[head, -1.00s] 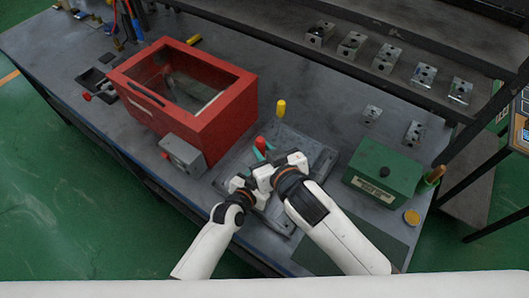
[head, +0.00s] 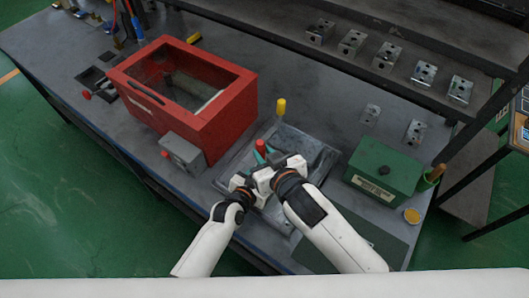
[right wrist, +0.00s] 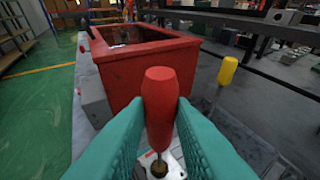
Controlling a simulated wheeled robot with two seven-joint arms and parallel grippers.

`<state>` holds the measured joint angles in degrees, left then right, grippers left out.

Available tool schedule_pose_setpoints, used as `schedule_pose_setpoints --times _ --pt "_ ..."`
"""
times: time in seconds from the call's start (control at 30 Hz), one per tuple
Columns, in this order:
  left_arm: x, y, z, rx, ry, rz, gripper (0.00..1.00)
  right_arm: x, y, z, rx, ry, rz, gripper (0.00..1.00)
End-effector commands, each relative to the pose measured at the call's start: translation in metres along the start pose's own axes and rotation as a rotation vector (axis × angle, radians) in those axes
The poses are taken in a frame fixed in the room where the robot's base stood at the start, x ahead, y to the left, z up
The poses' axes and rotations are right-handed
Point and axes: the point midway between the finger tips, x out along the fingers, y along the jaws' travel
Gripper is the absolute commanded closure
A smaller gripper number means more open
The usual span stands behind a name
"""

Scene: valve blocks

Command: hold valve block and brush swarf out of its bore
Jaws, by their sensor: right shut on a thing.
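My right gripper (right wrist: 160,125) has teal fingers shut on the red handle (right wrist: 160,95) of a brush. The handle also shows in the head view (head: 261,147) and stands roughly upright. The block is mostly hidden by the fingers, and I cannot tell how deep the brush sits in a bore. My left gripper (head: 243,183) is close beside the right one, over the grey tray (head: 318,152). Its fingertips are hidden.
A red open-topped box (head: 215,125) stands left of the grippers, with a grey switch box (head: 183,156) on its front. A yellow-handled tool (head: 281,107) stands behind them. A green box (head: 383,172) is to the right. Several metal blocks (head: 386,56) line the rear shelf.

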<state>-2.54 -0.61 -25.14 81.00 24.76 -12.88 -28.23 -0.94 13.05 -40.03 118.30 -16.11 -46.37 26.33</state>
Motion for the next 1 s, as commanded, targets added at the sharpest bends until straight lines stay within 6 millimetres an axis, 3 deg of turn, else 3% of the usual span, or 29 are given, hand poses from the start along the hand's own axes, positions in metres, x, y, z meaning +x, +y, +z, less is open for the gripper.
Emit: schedule_pose_setpoints --times 0.43,1.0 --pt "0.0 0.0 -0.001 0.0 0.003 0.0 0.79 -0.007 0.0 0.02 0.0 -0.013 0.001 1.0" --pt "0.0 0.0 -0.001 0.0 0.003 0.0 0.79 0.001 0.0 0.0 0.001 -0.005 0.001 1.0"
